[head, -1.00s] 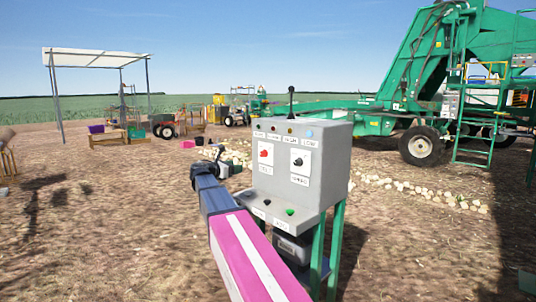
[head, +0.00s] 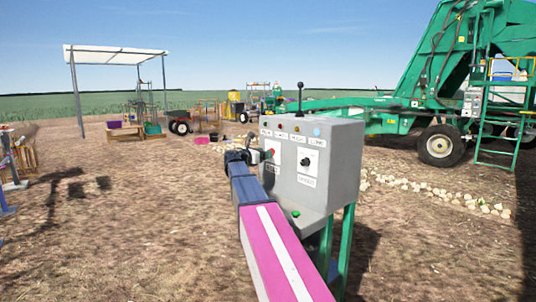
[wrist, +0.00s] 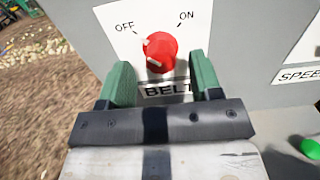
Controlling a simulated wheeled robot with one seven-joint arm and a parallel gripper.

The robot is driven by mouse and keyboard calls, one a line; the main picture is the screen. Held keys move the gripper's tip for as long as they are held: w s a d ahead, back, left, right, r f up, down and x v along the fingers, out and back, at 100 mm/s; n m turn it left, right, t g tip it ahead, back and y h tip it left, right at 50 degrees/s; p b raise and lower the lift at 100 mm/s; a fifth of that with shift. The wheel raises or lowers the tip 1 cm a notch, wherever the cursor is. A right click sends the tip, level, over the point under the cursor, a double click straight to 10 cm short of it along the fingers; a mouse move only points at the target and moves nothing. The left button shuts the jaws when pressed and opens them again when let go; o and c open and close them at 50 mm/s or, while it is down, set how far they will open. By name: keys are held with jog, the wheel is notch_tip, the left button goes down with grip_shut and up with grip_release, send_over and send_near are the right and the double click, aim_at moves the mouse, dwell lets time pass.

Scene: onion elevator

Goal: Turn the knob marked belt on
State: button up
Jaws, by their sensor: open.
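The red belt knob (wrist: 160,50) is on a white plate marked OFF at upper left and ON at upper right, with the BELT label (wrist: 166,89) below. Its pale marks seem to lie toward the OFF side. My gripper (wrist: 160,66) is open, with one green finger on each side of the knob's lower part; I cannot tell whether they touch it.
A black speed knob (head: 306,161) is to the right on the same panel. A green button (head: 295,213) is on the lower ledge, and a black lever (head: 300,95) stands on top. The green machine (head: 440,75) is behind at right. Open dirt lies to the left.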

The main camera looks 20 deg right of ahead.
jog(key=shift+x, duration=1.3)
jog(key=shift+c, duration=0.3)
jog(key=c, duration=0.9)
